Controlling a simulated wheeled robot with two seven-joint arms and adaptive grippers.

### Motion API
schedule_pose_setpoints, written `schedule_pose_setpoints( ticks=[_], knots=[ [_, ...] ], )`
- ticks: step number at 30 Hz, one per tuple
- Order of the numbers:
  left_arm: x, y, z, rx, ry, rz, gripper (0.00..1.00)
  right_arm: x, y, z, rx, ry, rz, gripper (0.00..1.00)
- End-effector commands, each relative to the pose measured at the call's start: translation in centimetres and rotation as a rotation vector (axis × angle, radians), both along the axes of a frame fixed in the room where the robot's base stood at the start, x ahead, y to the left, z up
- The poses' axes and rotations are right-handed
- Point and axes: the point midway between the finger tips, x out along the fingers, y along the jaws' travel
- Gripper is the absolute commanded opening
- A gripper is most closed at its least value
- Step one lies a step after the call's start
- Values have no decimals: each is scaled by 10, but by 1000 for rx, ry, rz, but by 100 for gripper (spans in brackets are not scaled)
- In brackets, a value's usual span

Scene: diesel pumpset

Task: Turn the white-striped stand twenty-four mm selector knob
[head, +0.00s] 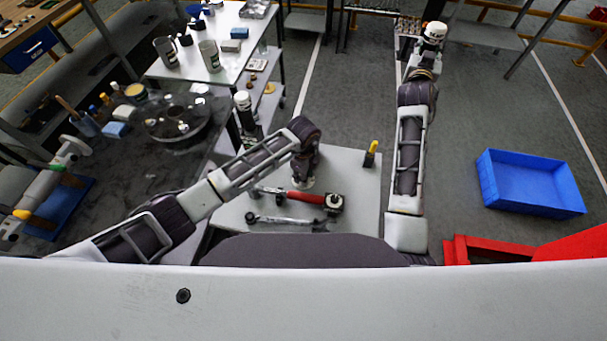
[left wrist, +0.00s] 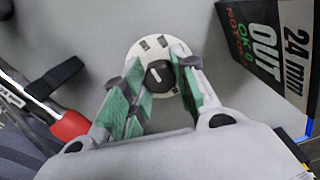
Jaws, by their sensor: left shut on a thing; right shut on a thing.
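The selector knob (left wrist: 160,74) is black with a short white stripe. It sits on a round white disc (left wrist: 146,48) with dark marks, seen from above in the left wrist view. My left gripper (left wrist: 158,84) has its green-padded fingers on either side of the knob and is shut on it. In the head view this gripper is mostly hidden under my left forearm, above the white disc (head: 304,183) on the grey tabletop. My right gripper (head: 433,34) is far away at the top right, by a rack. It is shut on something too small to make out.
A dark sign reading "24 mm OUT" (left wrist: 285,45) stands right of the knob. A red-handled tool (head: 305,197) and another wrench (head: 285,220) lie on the grey tabletop (head: 350,190). A blue bin (head: 530,182) is on the floor at right. A white table (head: 235,60) stands behind.

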Motion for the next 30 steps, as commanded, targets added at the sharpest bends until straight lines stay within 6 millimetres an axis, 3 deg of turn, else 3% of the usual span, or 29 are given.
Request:
schedule_pose_setpoints(
  ticks=[11, 30],
  knots=[
    [2, 0, 0, 1, -4, -145, 5, 0, 0, -3, -1, -5, 1, 0],
    [2, 0, -1, 1, -7, -716, 5, 0, 0, -34, -1, -5, 1, 0]
  ],
)
